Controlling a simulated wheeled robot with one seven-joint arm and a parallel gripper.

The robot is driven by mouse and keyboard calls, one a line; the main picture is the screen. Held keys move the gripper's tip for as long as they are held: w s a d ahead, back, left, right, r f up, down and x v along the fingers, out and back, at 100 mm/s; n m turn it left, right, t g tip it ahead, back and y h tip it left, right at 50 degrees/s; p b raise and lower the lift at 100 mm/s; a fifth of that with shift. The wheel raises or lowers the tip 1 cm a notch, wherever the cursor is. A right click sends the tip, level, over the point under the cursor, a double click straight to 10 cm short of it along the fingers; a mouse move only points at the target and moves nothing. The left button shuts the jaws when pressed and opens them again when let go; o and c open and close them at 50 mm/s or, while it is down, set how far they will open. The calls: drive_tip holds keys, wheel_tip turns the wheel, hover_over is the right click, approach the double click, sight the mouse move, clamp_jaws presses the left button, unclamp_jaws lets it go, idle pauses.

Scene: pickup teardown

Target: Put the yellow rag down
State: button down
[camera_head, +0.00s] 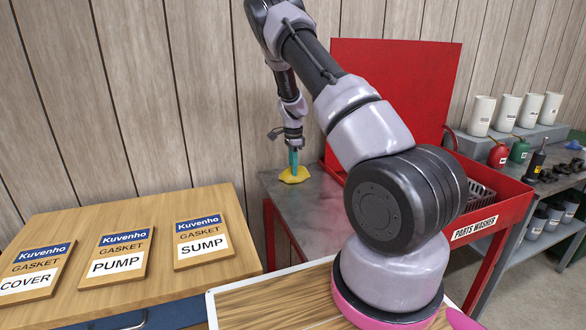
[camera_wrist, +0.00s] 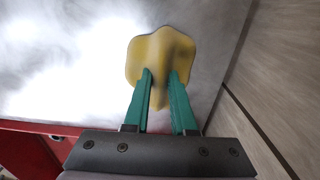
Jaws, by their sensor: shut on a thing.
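The yellow rag (camera_head: 295,177) is at the left end of the grey metal top (camera_head: 318,205) of the parts washer, near the back corner. My gripper (camera_head: 293,165) points down at it with teal fingers. In the wrist view my gripper (camera_wrist: 160,80) is shut on a raised fold of the rag (camera_wrist: 147,52). The rag spreads out around the fingertips, close to the metal surface. I cannot tell whether its underside touches the metal.
The red parts washer lid (camera_head: 385,85) stands open behind my arm. A wooden bench (camera_head: 130,220) at left bears the gasket packs COVER (camera_head: 35,268), PUMP (camera_head: 118,255) and SUMP (camera_head: 202,243). Cups (camera_head: 507,112) and oil cans (camera_head: 498,153) stand at right. The metal top before the rag is clear.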

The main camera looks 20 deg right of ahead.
drive_tip(key=shift+f, duration=0.2)
drive_tip(key=c, duration=0.7)
unclamp_jaws()
drive_tip(key=shift+c, duration=0.2)
drive_tip(key=shift+r, duration=0.1)
